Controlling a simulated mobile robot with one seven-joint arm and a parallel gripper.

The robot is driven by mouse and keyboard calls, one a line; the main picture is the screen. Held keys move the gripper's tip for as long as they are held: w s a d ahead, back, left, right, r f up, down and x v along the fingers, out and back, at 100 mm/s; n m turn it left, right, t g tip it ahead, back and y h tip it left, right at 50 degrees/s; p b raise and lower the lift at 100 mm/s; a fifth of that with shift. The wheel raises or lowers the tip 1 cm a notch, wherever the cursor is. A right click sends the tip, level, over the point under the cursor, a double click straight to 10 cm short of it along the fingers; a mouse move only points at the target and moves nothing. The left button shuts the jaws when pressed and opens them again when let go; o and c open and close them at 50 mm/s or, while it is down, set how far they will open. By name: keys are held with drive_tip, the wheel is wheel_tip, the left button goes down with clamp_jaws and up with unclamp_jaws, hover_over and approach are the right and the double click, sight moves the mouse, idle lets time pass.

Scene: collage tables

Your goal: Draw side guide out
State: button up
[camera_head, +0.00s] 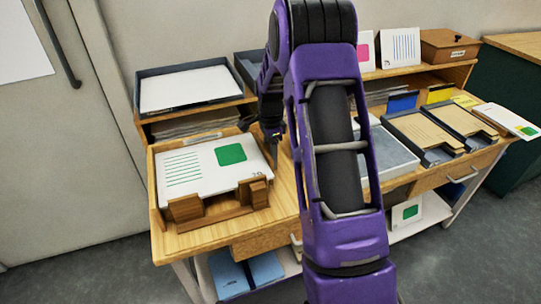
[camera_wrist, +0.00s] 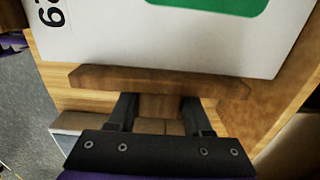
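The side guide (camera_wrist: 160,78) is a dark brown wooden bar beside the edge of a white printed sheet (camera_wrist: 170,35) with a green patch. A short wooden stem (camera_wrist: 160,106) runs from the bar between my gripper's (camera_wrist: 160,115) two dark fingers. The fingers stand close on either side of the stem; whether they press on it I cannot tell. In the head view, my gripper (camera_head: 271,138) is at the right side of the sheet stack (camera_head: 205,163). The side guide is not clearly visible there.
Wooden corner stops (camera_head: 215,207) stand at the stack's front. A dark paper tray (camera_head: 143,98) is on the shelf behind. A grey tray (camera_head: 392,160) lies to the right, partly hidden by my arm, with brown folder trays (camera_head: 425,132) beyond. Some bare tabletop (camera_head: 282,200) shows at right.

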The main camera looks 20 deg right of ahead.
clamp_jaws()
idle(0.9)
